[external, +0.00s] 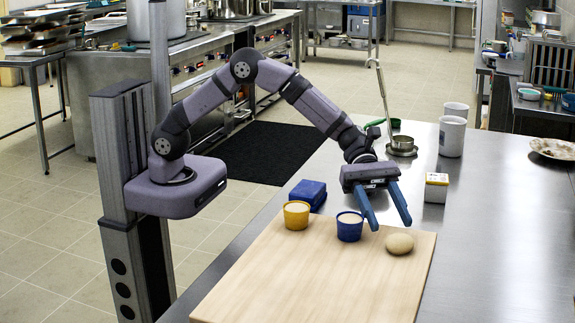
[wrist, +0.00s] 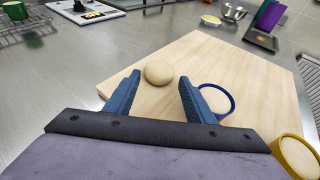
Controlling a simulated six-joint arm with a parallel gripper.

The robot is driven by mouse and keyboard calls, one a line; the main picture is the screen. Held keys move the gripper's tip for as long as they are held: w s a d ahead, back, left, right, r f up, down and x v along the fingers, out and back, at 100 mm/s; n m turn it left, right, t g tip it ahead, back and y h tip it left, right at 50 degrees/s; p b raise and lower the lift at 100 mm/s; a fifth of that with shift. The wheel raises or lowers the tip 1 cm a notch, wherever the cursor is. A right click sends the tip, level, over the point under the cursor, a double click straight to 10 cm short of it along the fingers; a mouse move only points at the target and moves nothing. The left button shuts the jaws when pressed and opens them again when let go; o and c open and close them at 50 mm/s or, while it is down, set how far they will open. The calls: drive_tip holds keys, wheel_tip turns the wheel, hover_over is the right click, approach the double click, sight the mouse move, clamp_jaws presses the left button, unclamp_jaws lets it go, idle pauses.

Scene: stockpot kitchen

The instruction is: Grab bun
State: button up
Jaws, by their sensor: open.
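The bun (external: 399,243) is a pale round ball of dough on the right part of the wooden board (external: 330,280). In the wrist view the bun (wrist: 159,73) lies beyond the fingertips, roughly between their lines and a little nearer the left one. Nothing hides the bun.
A blue cup (external: 349,227) stands close to my gripper, beside the right finger in the wrist view. A yellow cup (external: 296,215) and a blue box (external: 308,193) are further left. A small white-and-yellow box (external: 436,188) stands behind. The board's front is clear.

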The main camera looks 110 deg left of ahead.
sight(396, 235)
drive_tip(key=shift+p+x, duration=0.5)
drive_tip(key=shift+x, duration=2.25)
drive_tip(key=c, duration=0.7)
